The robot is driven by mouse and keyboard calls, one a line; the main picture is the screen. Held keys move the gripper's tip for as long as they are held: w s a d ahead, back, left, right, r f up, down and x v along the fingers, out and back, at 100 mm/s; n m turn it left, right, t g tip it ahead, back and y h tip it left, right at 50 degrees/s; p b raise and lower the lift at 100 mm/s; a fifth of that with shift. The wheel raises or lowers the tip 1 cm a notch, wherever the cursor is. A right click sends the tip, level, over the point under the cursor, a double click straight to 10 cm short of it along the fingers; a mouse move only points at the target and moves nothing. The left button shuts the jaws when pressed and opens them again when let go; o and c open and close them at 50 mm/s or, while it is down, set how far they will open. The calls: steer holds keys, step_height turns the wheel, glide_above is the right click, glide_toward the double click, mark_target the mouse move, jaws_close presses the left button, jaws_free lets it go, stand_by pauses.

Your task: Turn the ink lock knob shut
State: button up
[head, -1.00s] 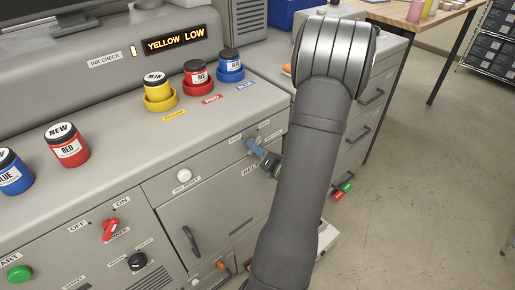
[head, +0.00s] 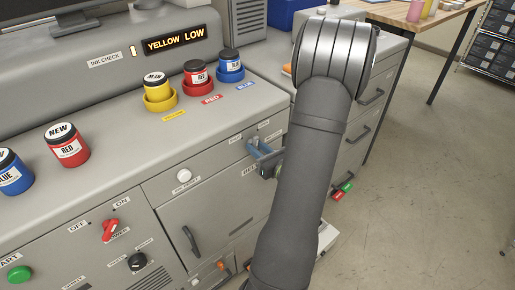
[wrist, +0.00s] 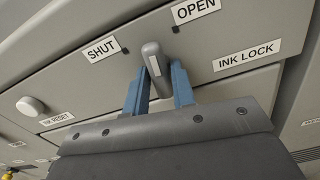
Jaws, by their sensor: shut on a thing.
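The ink lock knob (wrist: 153,62) is a grey bar handle on the cabinet front in the wrist view. Its rounded top end lies between the dark marks by the SHUT label (wrist: 101,48) and the OPEN label (wrist: 195,10). The INK LOCK label (wrist: 246,55) is to its right. My gripper (wrist: 160,80) has its blue fingers on either side of the knob, shut on it. In the head view my gripper (head: 264,152) is at the cabinet front, and the fingers and arm hide most of the knob.
The white ink reset button (wrist: 31,106) is left of the knob. Several ink jars, such as the yellow jar (head: 157,86), stand on the counter above. A display (head: 174,40) reads YELLOW LOW. A dark door handle (head: 190,240) is lower left. Open floor (head: 430,200) is to the right.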

steer(key=n, duration=0.5)
steer(key=shift+n, duration=0.3)
steer(key=n, duration=0.4)
steer(key=shift+n, duration=0.4)
steer(key=o, duration=1)
steer(key=shift+d, duration=0.1)
steer(key=v, duration=1.7)
steer(key=shift+s+d+r, duration=0.1)
steer(key=shift+d, duration=0.05)
steer(key=shift+x, duration=8)
